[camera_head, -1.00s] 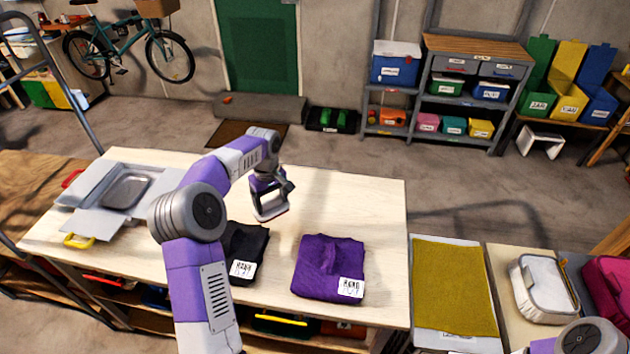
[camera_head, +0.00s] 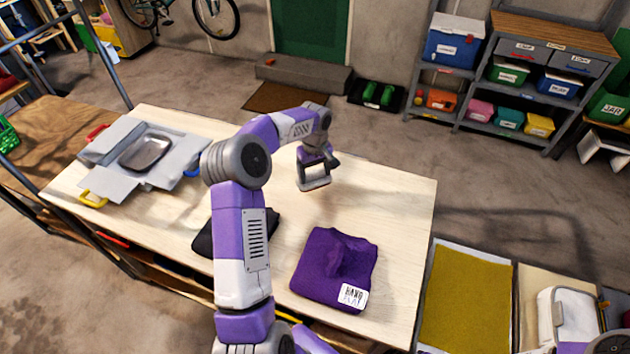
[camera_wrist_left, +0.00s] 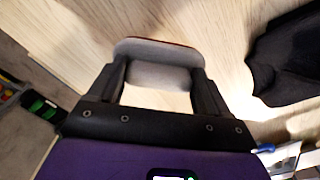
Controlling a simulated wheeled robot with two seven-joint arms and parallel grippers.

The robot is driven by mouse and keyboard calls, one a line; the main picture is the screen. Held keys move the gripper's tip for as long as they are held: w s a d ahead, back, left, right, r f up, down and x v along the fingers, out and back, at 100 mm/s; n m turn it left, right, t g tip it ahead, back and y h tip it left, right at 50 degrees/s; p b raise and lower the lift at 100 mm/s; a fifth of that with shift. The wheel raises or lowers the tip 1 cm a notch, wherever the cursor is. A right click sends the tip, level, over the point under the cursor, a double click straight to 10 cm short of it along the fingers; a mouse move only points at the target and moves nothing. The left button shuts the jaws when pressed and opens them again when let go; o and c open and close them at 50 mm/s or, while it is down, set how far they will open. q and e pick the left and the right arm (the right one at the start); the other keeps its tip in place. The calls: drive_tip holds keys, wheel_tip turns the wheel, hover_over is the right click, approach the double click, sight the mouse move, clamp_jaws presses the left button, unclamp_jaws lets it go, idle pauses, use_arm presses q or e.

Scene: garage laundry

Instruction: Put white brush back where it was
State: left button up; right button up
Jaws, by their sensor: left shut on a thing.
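My left gripper (camera_head: 316,172) is shut on the white brush (camera_head: 315,184) over the far part of the pale wooden table (camera_head: 395,215). In the left wrist view the brush (camera_wrist_left: 160,50) shows as a pale grey block with a thin reddish edge, between the two dark fingers of the gripper (camera_wrist_left: 160,74). I cannot tell whether the brush touches the table top.
A purple folded garment (camera_head: 335,260) and a black one (camera_head: 205,240), partly behind my arm, lie on the table. A grey flap-sided tray (camera_head: 115,155) is at its left. A mustard cloth (camera_head: 468,300) lies to the right. The table's far right part is bare.

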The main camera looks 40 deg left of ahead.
sight(315, 179)
use_arm(q)
drive_tip(key=shift+f, duration=1.9)
drive_tip(key=shift+f+b, duration=0.15)
drive_tip(key=shift+b, duration=0.15)
drive_tip(key=o, duration=0.9)
drive_tip(key=shift+c, duration=0.2)
wheel_tip(315, 179, up, 8)
drive_tip(key=shift+f+p, duration=0.1)
drive_tip(key=shift+p, duration=0.55)
